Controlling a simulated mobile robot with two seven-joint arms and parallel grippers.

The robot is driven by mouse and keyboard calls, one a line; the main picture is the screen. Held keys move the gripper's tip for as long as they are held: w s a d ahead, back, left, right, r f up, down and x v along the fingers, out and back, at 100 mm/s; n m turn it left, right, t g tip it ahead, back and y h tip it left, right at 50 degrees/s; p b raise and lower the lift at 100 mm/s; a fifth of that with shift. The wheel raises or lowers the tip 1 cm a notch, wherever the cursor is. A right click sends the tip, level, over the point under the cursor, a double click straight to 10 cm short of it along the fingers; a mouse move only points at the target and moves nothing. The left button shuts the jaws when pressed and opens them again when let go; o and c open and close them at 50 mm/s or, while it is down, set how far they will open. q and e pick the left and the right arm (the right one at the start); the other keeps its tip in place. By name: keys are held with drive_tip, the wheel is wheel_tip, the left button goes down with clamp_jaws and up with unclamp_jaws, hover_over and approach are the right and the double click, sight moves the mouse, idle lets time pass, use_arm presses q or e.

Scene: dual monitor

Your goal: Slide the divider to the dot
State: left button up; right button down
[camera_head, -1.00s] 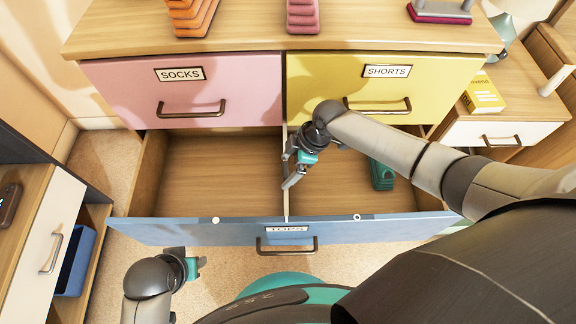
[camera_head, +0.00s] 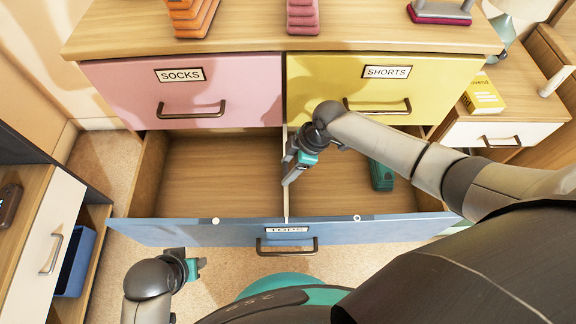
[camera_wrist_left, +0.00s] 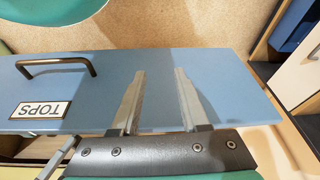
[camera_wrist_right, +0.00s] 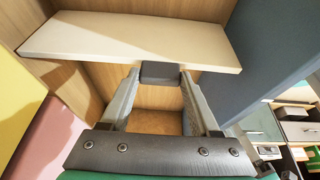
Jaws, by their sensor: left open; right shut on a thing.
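The blue TOPS drawer (camera_head: 170,233) is pulled out. The thin divider (camera_head: 285,205) runs front to back near its middle. A white dot (camera_head: 215,221) sits on the front rim left of the divider, and a ring-like mark (camera_head: 357,218) sits right of it. My right gripper (camera_head: 286,183) is at the divider. In the right wrist view its fingers (camera_wrist_right: 160,75) are shut on a dark grey tab (camera_wrist_right: 160,72) on the cream divider (camera_wrist_right: 125,40). My left gripper (camera_head: 200,267) is open and empty outside the drawer front; its spread fingers (camera_wrist_left: 160,73) also show in the left wrist view.
A folded teal item (camera_head: 381,175) lies in the drawer's right compartment. The left compartment (camera_head: 220,175) is empty. The pink SOCKS drawer (camera_head: 120,90) and yellow SHORTS drawer (camera_head: 440,100) above are closed. A cabinet (camera_head: 50,240) stands at left.

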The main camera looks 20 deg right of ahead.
idle(0.3)
use_arm(q)
drive_tip(key=shift+t, duration=0.4)
drive_tip(key=r+b, duration=0.1)
drive_tip(key=r, duration=0.1)
drive_tip(key=w+r+b, duration=0.1)
drive_tip(key=r, duration=0.1)
drive_tip(key=shift+d+r, duration=0.1)
drive_tip(key=shift+r, duration=0.05)
use_arm(e)
drive_tip(key=w+a, duration=0.4)
drive_tip(key=a, duration=1.2)
drive_tip(key=shift+w, duration=0.2)
drive_tip(key=shift+c, duration=0.6)
unclamp_jaws()
drive_tip(key=shift+d+r, duration=0.1)
